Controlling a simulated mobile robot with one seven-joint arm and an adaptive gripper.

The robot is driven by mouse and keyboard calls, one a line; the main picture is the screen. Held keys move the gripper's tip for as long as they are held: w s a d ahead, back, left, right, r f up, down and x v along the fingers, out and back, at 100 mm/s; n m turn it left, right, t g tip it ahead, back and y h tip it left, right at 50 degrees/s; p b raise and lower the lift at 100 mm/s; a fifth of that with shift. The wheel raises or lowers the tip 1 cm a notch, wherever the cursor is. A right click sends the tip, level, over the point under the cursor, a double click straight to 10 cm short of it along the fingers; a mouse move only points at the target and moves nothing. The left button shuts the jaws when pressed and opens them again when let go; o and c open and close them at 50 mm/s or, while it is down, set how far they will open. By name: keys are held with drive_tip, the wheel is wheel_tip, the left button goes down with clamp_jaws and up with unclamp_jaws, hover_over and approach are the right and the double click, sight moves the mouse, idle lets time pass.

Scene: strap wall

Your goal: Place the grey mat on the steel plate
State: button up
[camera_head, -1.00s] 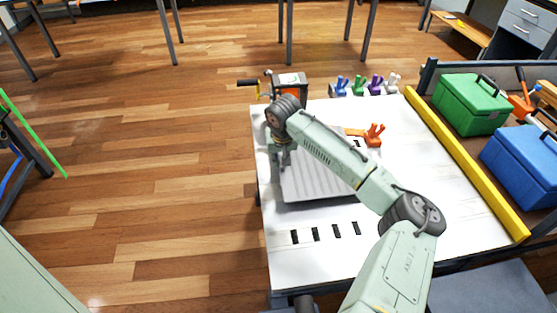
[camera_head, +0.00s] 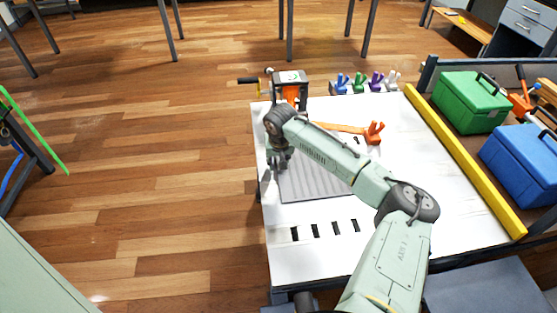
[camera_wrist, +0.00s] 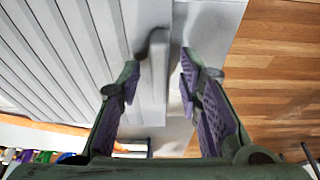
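The ribbed grey mat (camera_head: 312,186) lies flat on the white table, partly behind my arm. In the wrist view its ribbed face (camera_wrist: 60,50) fills the left side, and a raised grey tab (camera_wrist: 159,75) stands at its edge. My gripper (camera_head: 278,163) is at the mat's left edge. In the wrist view my gripper (camera_wrist: 160,82) has its purple-padded fingers apart on either side of the tab, with gaps showing. I cannot make out the steel plate as separate from the mat or table; it may be hidden beneath the mat.
An orange strap (camera_head: 340,127) and orange clamp (camera_head: 374,132) lie beyond the mat. A cranked device (camera_head: 290,88) stands at the table's far left corner, with several coloured clips (camera_head: 375,84) beside it. A yellow bar (camera_head: 465,160) edges the right side. Black slots (camera_head: 315,230) mark the near table.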

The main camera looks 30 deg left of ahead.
drive_tip(key=b+v, duration=0.1)
drive_tip(key=v, duration=1.1)
